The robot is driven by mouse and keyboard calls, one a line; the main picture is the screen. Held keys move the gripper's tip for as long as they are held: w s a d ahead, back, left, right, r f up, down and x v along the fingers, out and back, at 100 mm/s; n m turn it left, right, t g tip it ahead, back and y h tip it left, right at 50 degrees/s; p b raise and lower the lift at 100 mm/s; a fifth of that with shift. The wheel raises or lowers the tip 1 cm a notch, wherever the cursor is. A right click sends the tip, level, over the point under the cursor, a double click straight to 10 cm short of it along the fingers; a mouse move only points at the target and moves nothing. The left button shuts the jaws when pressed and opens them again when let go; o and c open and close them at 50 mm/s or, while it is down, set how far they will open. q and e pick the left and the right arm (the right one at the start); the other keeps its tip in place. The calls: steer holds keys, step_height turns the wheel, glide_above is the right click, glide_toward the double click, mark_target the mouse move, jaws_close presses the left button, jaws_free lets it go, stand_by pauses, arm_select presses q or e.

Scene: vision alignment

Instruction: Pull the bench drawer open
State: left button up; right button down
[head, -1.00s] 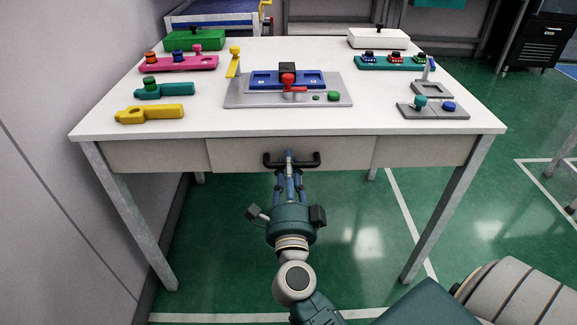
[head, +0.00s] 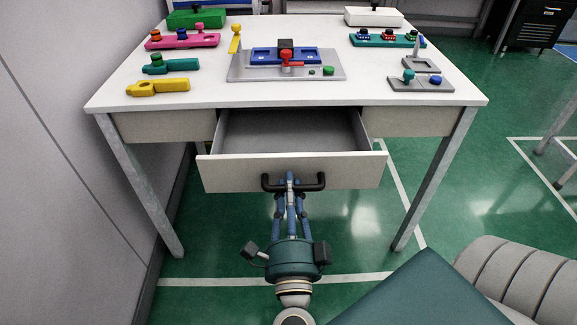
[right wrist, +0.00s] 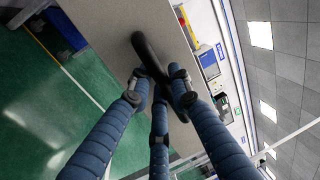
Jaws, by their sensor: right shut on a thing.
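The bench drawer (head: 340,174) stands well out from under the white bench top (head: 210,98), and its inside looks empty. Its black bar handle (head: 314,182) is on the middle of the front panel. My right gripper (head: 290,181) is shut on the handle, with its blue fingers around the bar from the front. In the right wrist view the fingers (right wrist: 160,85) close around the dark handle (right wrist: 149,57); the exact contact is partly hidden by the fingers. My left gripper is not in view.
On the bench top stand a grey fixture with a blue tray (head: 285,60), a yellow piece (head: 158,87), a pink block (head: 183,41), a green box (head: 196,18) and a white box (head: 374,17). A wall runs along the left. The green floor around the bench is open.

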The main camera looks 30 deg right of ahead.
steer(key=shift+r+v, duration=0.2)
steer(key=shift+v, duration=0.55)
steer(key=shift+r+v, duration=0.15)
steer(key=shift+v, duration=0.55)
steer(key=shift+r+v, duration=0.2)
steer(key=shift+v, duration=0.55)
steer(key=c, duration=1.7)
jaws_free()
steer(key=shift+s, duration=0.1)
steer(key=shift+o, duration=0.2)
steer(key=shift+a+f, duration=0.1)
steer(key=v, duration=0.7)
steer(key=shift+s, duration=0.2)
steer(key=shift+a, duration=0.15)
